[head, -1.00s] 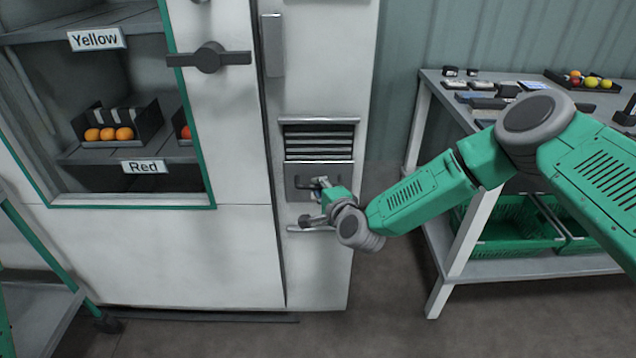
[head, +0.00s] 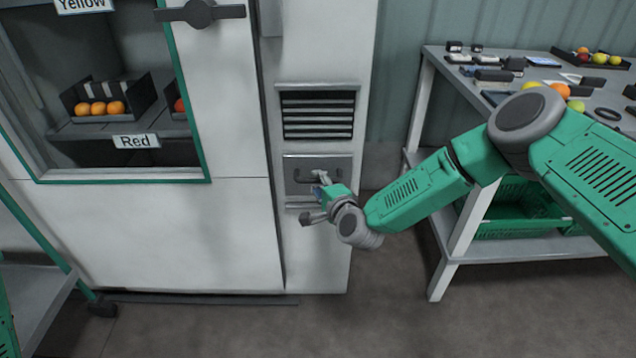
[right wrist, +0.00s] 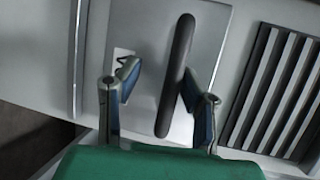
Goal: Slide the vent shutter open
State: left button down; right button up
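The vent (head: 318,114) is in the white cabinet front in the head view, with several dark slats uncovered. The vent shutter (head: 293,164) is a grey plate just below the slats, with its lower edge close to a rail. Its dark bar handle (right wrist: 175,75) crosses the right wrist view. My right gripper (head: 322,184) is at the handle. In the right wrist view its fingers (right wrist: 160,84) are apart on either side of the bar, the right finger nearer; firm contact on both sides does not show. My left gripper is not in view.
A grey table (head: 520,251) with tools, fruit and a green crate (head: 515,222) beneath stands at the right. Shelves with orange fruit sit behind a green-framed window at the left. A cart (head: 40,300) stands at the lower left. The floor before the cabinet is clear.

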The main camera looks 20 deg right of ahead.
jog(key=shift+r, duration=0.15)
jog(key=shift+s, duration=0.25)
jog(key=v, duration=1.1)
jog(key=shift+s, duration=0.25)
